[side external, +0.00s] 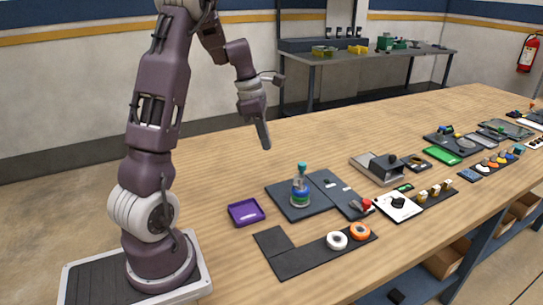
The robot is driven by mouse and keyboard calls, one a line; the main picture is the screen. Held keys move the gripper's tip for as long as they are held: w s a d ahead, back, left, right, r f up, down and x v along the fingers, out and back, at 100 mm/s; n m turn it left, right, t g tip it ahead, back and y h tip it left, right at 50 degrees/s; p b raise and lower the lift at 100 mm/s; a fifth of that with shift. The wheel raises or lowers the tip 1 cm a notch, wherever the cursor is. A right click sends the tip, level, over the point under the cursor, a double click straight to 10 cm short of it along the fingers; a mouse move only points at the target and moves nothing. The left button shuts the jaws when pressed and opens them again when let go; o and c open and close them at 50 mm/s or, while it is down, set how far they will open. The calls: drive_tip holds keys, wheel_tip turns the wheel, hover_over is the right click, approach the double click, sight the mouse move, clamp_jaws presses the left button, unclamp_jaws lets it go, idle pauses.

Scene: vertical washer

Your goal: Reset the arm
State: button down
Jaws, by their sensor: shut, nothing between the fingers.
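My gripper (263,135) hangs in the air above the wooden table (215,178), at the end of my bent arm, pointing down. Its fingers are shut with nothing between them. It is well above and behind a dark square plate (278,195) that carries an upright post with blue and green washers (300,192) and a teal top (302,167). The gripper touches nothing.
A purple tray (246,212) lies left of the dark plate. A black mat (300,262) with a white ring (337,240) and an orange ring (360,231) lies in front. A grey metal box (378,168) and several small boards fill the right side.

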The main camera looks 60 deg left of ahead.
drive_tip(key=s+d+r+m, duration=0.1)
drive_tip(key=d+r+m, duration=0.65)
drive_tip(key=d, duration=0.45)
drive_tip(key=s+d+r+m+t+y, duration=0.1)
drive_tip(key=s+d+r+m+t, duration=0.1)
drive_tip(key=s+d+m, duration=1.3)
drive_tip(key=s+m+t, duration=0.1)
drive_tip(key=m, duration=0.6)
drive_tip(key=shift+d, duration=0.3)
